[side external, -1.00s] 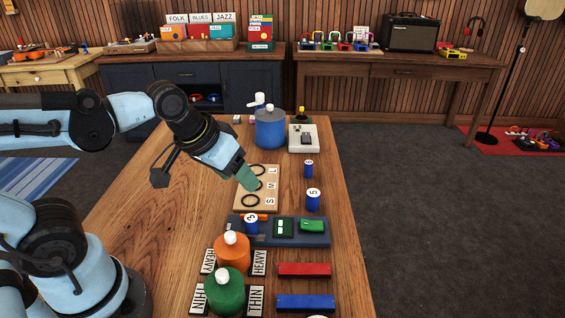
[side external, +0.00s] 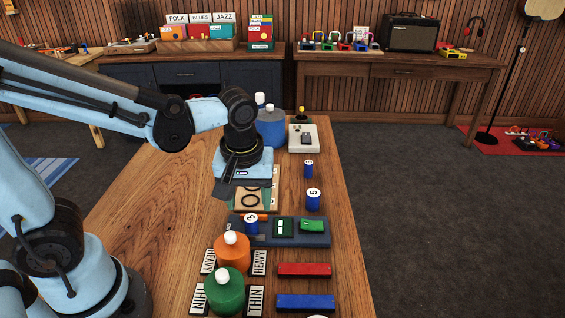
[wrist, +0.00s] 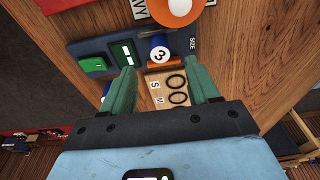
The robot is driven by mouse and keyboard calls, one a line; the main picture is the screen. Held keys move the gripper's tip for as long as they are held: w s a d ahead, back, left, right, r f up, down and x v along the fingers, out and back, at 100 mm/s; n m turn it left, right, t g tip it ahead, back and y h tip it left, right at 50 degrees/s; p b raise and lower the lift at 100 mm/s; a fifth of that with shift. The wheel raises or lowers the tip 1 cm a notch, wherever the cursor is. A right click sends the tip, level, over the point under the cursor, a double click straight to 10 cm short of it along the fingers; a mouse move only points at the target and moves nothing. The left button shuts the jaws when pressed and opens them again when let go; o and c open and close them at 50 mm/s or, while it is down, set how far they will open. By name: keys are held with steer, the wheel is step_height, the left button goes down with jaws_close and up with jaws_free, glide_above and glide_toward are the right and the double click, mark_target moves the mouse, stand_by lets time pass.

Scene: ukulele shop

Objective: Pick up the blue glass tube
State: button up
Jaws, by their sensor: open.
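Three blue cylinders with white number labels show in the side view, and I cannot tell which is glass. One marked 3 (side external: 251,225) stands at the left end of the dark blue tray (side external: 322,238). One marked 5 (side external: 313,200) and a smaller one (side external: 308,169) stand on the bare table to the right. My gripper (wrist: 161,76) is open and empty, pointing down over the wooden ring board (side external: 242,206). In the wrist view, the cylinder marked 3 (wrist: 160,47) lies just beyond the gap between the green fingertips, apart from them.
An orange bar (side external: 262,216) lies beside the cylinder marked 3. A large blue bottle (side external: 270,132) stands behind.

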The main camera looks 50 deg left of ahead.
mark_target(251, 218)
steer(key=shift+w+a+f, duration=0.15)
steer(key=shift+f, duration=1.6)
steer(key=shift+w+a+f, duration=0.15)
steer(key=shift+f, duration=1.55)
jaws_close()
